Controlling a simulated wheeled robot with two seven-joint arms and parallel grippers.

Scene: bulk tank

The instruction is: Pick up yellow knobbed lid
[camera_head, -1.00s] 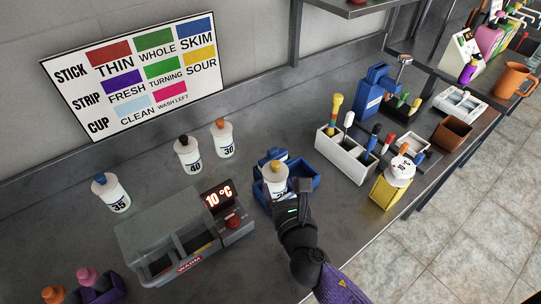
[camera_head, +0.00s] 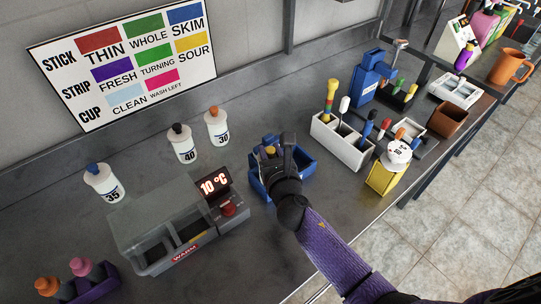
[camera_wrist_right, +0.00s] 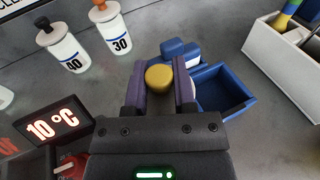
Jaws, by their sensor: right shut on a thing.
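The yellow knobbed lid (camera_wrist_right: 158,76) sits between the two purple fingers of my right gripper (camera_wrist_right: 161,84), which is shut on it. In the head view only a small part of the yellow lid (camera_head: 269,150) shows; my right gripper (camera_head: 277,155) covers most of it. The lid is at the blue divided tray (camera_head: 304,163); the bottle under it is hidden, and I cannot tell whether the lid is still on it. The blue tray also shows in the wrist view (camera_wrist_right: 225,90). My left gripper is not in view.
Left of the tray stands a warmer box (camera_head: 165,230) with a 10 °C display (camera_head: 213,187). White bottles marked 40 (camera_head: 183,146) and 30 (camera_head: 217,128) stand behind. A white rack (camera_head: 340,142) and yellow container (camera_head: 382,178) are to the right.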

